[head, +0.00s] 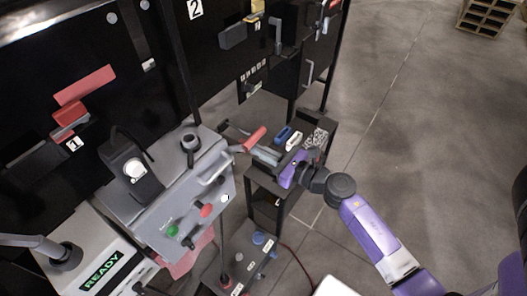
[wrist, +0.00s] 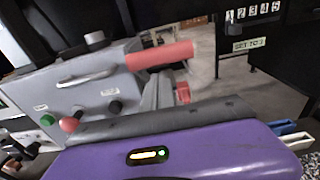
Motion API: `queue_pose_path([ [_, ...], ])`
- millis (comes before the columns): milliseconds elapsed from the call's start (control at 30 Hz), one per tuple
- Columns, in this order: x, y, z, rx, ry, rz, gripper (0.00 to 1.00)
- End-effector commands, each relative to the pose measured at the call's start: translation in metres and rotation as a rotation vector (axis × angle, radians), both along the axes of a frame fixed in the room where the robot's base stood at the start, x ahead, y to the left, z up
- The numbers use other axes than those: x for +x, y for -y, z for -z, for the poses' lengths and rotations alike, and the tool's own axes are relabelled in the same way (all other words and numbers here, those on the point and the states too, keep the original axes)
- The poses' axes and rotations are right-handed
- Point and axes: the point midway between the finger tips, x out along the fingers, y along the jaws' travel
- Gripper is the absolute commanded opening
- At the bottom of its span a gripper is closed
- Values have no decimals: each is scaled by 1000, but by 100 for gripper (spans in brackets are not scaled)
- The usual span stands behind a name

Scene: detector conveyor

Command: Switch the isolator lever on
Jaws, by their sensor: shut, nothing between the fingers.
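The lever with a red grip (head: 252,140) sticks out from the right side of the grey control box (head: 165,205), angled up to the right in the head view. In the wrist view the red grip (wrist: 160,55) lies nearly level beside the grey box (wrist: 75,72). I take it to be the isolator lever; no on or off marking is readable. My gripper (head: 258,152) is shut and empty, its grey fingers just below and right of the grip. In the wrist view the fingers (wrist: 160,88) point up toward the grip. I cannot tell whether they touch it.
A dark stand (head: 258,183) with blue and white items is under my gripper. A READY display (head: 103,272) is lower left. Open floor (head: 420,130) lies right.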

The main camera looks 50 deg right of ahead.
Motion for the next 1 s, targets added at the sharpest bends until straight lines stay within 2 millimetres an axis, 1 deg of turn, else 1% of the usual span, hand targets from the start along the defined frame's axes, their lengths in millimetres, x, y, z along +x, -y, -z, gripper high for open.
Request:
queue_pose_path([
  [33,-1,-1,20,0,-10,1,0],
  [100,-2,-3,35,-1,-20,2,0],
  [200,-24,-2,16,-6,-23,2,0],
  [400,-58,-1,-2,-5,-26,1,0],
  [600,-82,0,-16,-4,-26,2,0],
  [767,-89,0,-21,-2,-25,0,0],
  [1000,-90,0,-22,-2,-25,0,0],
])
